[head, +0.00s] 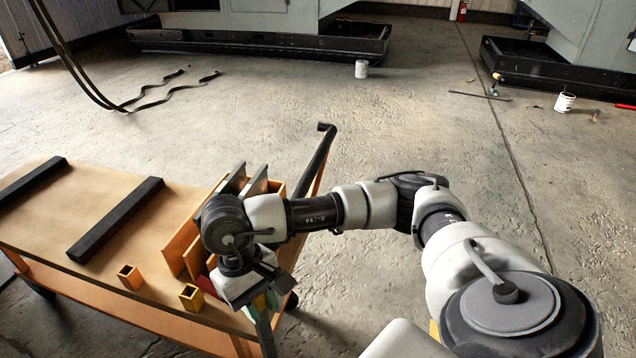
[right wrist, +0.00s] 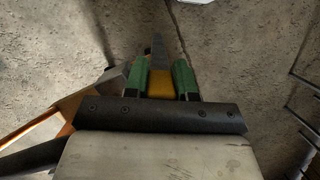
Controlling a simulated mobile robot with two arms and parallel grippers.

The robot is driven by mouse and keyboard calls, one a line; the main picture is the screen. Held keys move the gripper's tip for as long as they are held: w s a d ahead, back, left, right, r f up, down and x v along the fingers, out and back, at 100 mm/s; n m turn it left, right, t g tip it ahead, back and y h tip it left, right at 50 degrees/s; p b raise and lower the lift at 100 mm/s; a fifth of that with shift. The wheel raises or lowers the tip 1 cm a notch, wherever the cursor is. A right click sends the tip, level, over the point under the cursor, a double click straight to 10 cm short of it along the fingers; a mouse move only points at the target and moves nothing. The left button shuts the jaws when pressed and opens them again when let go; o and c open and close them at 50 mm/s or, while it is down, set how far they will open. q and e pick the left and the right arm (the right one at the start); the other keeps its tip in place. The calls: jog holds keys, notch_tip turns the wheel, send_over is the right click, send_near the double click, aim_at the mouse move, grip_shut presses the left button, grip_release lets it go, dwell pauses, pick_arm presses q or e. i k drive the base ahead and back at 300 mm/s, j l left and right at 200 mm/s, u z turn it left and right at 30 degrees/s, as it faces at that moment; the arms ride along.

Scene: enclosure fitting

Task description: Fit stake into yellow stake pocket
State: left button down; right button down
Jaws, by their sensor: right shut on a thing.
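The yellow stake pocket (head: 191,298) is a small, square, open-topped socket on the front edge of the wooden cart top. My right gripper (head: 262,303) is just right of it, past the cart's front right corner, pointing down. Its green fingers are shut on the stake (head: 265,336), whose grey length hangs below them. In the right wrist view the stake (right wrist: 158,50) shows a yellow part between the green fingers of the gripper (right wrist: 160,82) and a grey end beyond. The stake is apart from the pocket. My left gripper is out of view.
An orange pocket (head: 130,277) stands left of the yellow one. Two black bars (head: 115,219) lie on the cart top (head: 75,210). Upright boards (head: 182,245) and grey panels (head: 236,178) stand close behind my gripper. The cart's black handle (head: 317,160) rises behind my arm.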

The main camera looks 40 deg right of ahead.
aim_at(196, 305)
jog(key=i+l+z, duration=0.15)
jog(key=z, duration=0.2)
jog(key=i+z, duration=0.2)
jog(key=z, duration=0.2)
jog(key=i+z, duration=0.5)
jog(key=z, duration=0.25)
